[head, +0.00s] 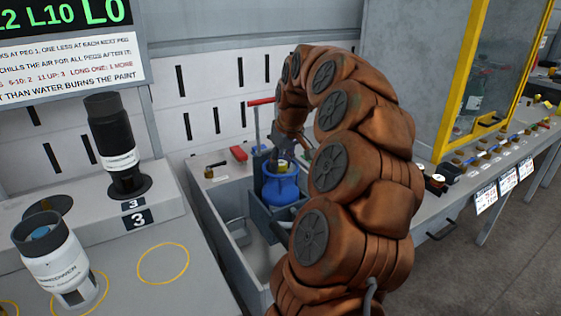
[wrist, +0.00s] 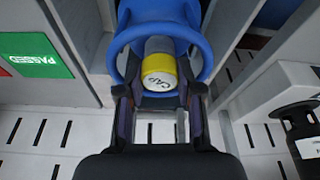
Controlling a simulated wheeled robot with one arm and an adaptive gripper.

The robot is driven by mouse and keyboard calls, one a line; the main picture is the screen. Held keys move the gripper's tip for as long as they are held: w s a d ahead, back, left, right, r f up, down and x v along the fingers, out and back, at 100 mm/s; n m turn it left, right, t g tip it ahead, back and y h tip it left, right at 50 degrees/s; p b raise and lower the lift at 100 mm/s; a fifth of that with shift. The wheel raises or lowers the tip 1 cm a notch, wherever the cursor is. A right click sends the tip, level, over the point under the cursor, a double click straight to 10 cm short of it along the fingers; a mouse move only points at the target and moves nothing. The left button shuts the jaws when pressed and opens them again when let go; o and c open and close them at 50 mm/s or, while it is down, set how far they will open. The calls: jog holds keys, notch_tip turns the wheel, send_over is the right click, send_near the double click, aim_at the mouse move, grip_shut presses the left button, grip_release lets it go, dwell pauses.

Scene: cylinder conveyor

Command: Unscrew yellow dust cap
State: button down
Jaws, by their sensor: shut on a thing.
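The yellow dust cap (wrist: 158,80) has a white end face marked CAP. It sits on a grey valve stem inside the blue collar of the gas cylinder (wrist: 128,58). My gripper (wrist: 159,92) has one dark finger on each side of the cap and is shut on it; the exact contact is partly hidden. In the head view, the blue cylinder (head: 281,187) stands upright in a grey holder beside the bench. My gripper (head: 273,160) is over its top, and little of the cap shows there.
A black cylinder (head: 113,145) stands on a peg marked 3, and a white one (head: 58,262) stands on the front bench. A yellow-framed booth (head: 462,80) is at the right. Grey walls flank the holder closely.

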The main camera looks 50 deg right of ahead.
jog(key=shift+r+n+y+p, duration=0.15)
jog(key=shift+n+y+p, duration=0.15)
jog(key=shift+n+p, duration=0.6)
jog(key=n+p, duration=0.2)
jog(key=shift+n+y, duration=0.4)
jog(key=shift+n, duration=0.7)
jog(key=shift+p, duration=0.4)
jog(key=shift+n+g+y+p, duration=0.3)
jog(key=shift+n+p, duration=0.45)
jog(key=shift+n, duration=0.25)
jog(key=n+p, duration=0.2)
jog(key=n, duration=0.1)
jog(key=shift+g+y, duration=0.3)
jog(key=shift+y, duration=0.1)
jog(key=shift+n, duration=0.5)
